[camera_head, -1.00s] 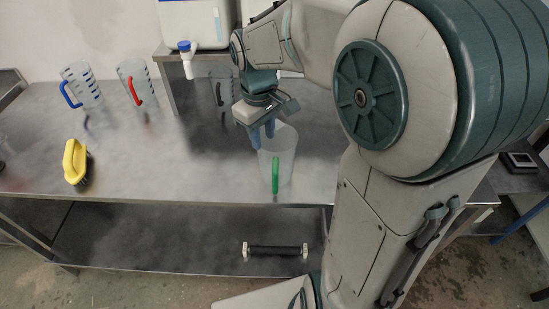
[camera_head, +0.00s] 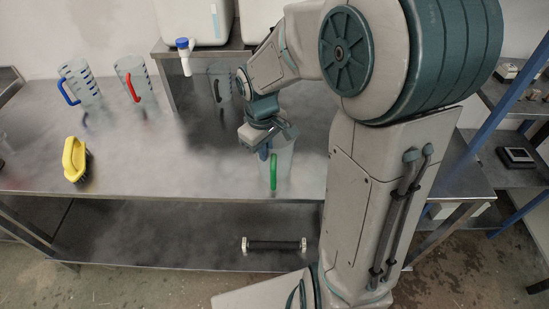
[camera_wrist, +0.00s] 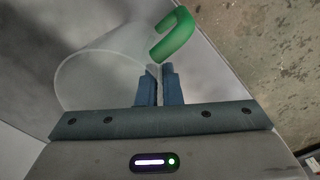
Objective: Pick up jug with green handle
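The clear jug with the green handle (camera_head: 279,174) stands upright near the front edge of the steel table, its green handle facing the front. In the wrist view the jug (camera_wrist: 100,78) lies below and left of the fingers, with its green handle (camera_wrist: 174,38) just ahead of them. My gripper (camera_head: 263,152) is at the top of the jug, pointing down. In the wrist view my gripper's blue fingers (camera_wrist: 159,85) are close together, with the thin jug wall between them. The jug appears to rest on the table.
A blue-handled jug (camera_head: 84,78) and a red-handled jug (camera_head: 140,76) stand at the back left. A yellow brush (camera_head: 72,158) lies front left. A black bar (camera_head: 274,245) lies on the lower shelf.

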